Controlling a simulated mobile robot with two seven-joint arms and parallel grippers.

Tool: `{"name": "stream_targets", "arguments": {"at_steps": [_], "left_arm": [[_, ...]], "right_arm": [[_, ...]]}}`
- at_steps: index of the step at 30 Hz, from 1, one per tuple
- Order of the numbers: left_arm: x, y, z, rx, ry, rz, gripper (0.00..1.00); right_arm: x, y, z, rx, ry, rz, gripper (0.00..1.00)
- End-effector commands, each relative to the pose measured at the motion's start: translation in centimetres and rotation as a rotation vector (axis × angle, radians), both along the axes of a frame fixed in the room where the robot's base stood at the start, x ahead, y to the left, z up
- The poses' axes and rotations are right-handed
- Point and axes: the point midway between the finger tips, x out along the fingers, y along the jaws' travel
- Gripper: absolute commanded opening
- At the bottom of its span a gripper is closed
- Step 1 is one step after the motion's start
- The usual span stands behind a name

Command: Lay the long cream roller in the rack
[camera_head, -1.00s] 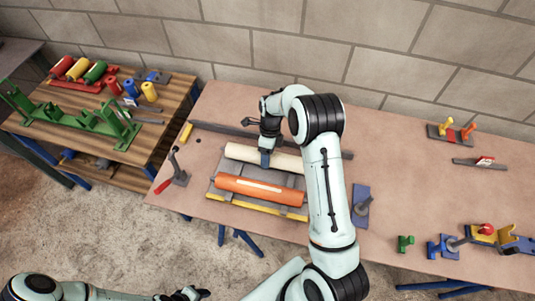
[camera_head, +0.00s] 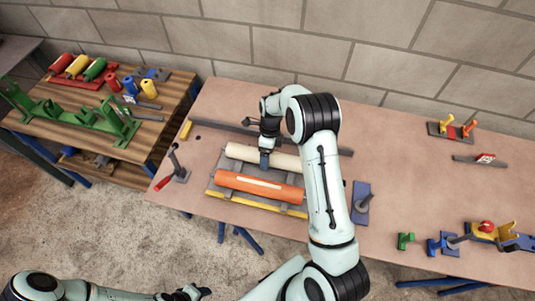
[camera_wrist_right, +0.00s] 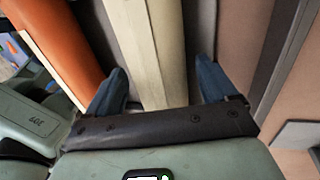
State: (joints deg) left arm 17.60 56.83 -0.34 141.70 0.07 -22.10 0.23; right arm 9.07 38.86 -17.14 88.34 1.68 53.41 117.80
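The long cream roller (camera_head: 240,152) lies on a low grey stand with a yellow front bar (camera_head: 255,204), behind an orange roller (camera_head: 250,188). My right gripper (camera_head: 265,160) points down at the middle of the cream roller. In the right wrist view, its two blue fingers (camera_wrist_right: 160,85) are open on either side of the cream roller (camera_wrist_right: 150,50), with narrow gaps visible. A green rack with uprights (camera_head: 85,117) stands on the wooden table at the left. My left gripper (camera_head: 188,293) is low at the bottom edge, too small to read.
Red, yellow and green rollers lie on a red base (camera_head: 75,82) on the wooden table, near several small cylinders. A red-handled lever clamp (camera_head: 176,168) stands left of the grey stand. A blue plate with a post (camera_head: 361,203) is at its right.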

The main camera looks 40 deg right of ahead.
Motion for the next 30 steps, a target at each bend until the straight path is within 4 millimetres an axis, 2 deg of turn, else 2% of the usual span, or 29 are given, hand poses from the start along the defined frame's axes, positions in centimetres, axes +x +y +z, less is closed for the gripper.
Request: {"name": "stream_targets", "arguments": {"at_steps": [8,13,17,24,30], "left_arm": [[0.0,0.0,0.0,0.0,0.0,0.0,0.43],[0.1,0.0,0.1,0.0,-0.001,0.0,0.43],[0.4,0.0,0.4,0.0,-0.005,-0.001,0.43],[1.3,0.0,1.2,0.0,-0.014,0.0,0.43],[1.9,0.0,1.7,0.0,-0.021,0.0,0.43]], "right_arm": [[-0.1,0.0,-0.1,0.001,0.004,0.001,0.9],[0.2,-0.2,1.0,-0.001,0.001,0.0,0.9],[0.7,-0.6,3.4,-0.001,-0.004,0.0,0.9],[1.6,-1.7,8.9,-0.001,-0.005,0.0,0.9],[2.0,-2.3,12.0,0.0,-0.003,0.001,0.9]]}}
